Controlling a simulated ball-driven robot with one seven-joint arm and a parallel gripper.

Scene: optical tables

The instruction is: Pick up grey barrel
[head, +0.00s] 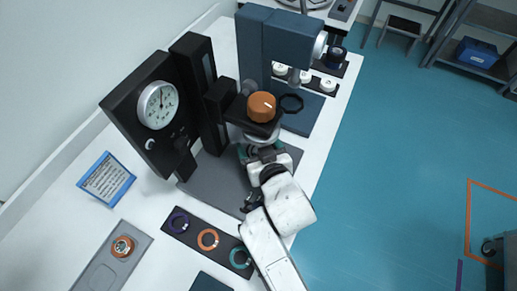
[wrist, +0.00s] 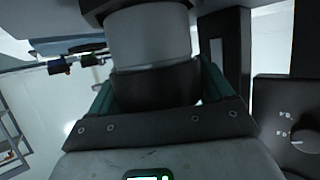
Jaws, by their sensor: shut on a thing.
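The grey barrel (wrist: 150,38) fills the top middle of the wrist view as a light grey cylinder with a dark lower band. In the head view only a small part of the grey barrel (head: 262,133) shows, under the black bracket with an orange knob (head: 262,106). My gripper (head: 262,151) is at the barrel, just in front of that bracket. In the wrist view the green-edged fingers of my gripper (wrist: 157,85) stand on both sides of the barrel's lower part, shut on it.
A black instrument with a round dial (head: 158,105) stands left of my gripper. A blue-grey machine (head: 280,40) stands behind. A dark strip with several coloured rings (head: 207,239) lies in front, beside my arm. Open blue floor (head: 400,170) is to the right.

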